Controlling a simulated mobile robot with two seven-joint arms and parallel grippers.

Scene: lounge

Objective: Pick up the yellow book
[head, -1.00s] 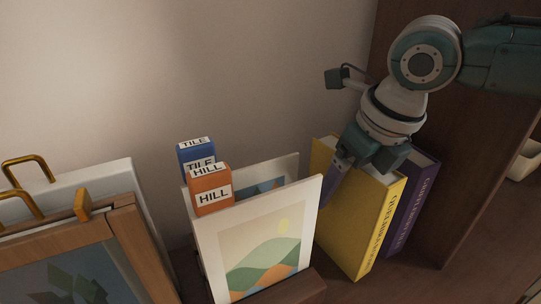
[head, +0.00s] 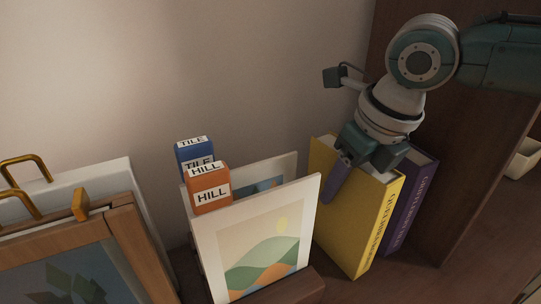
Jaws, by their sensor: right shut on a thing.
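The yellow book (head: 352,228) stands upright on the shelf, leaning slightly, at the right of the middle in the head view. Its spine with dark lettering faces to the right front. My right gripper (head: 352,182) is over its top edge, with one purple finger against the left cover. The other finger is hidden behind the book and the gripper body. The gripper is shut on the yellow book. My left gripper is not in view.
A purple book (head: 412,205) stands close against the right of the yellow book. A framed hill picture (head: 210,240) with orange (head: 209,188) and blue (head: 194,155) tags stands to its left. A brown upright panel (head: 480,165) rises at the right. Wood-framed pictures (head: 130,240) are at far left.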

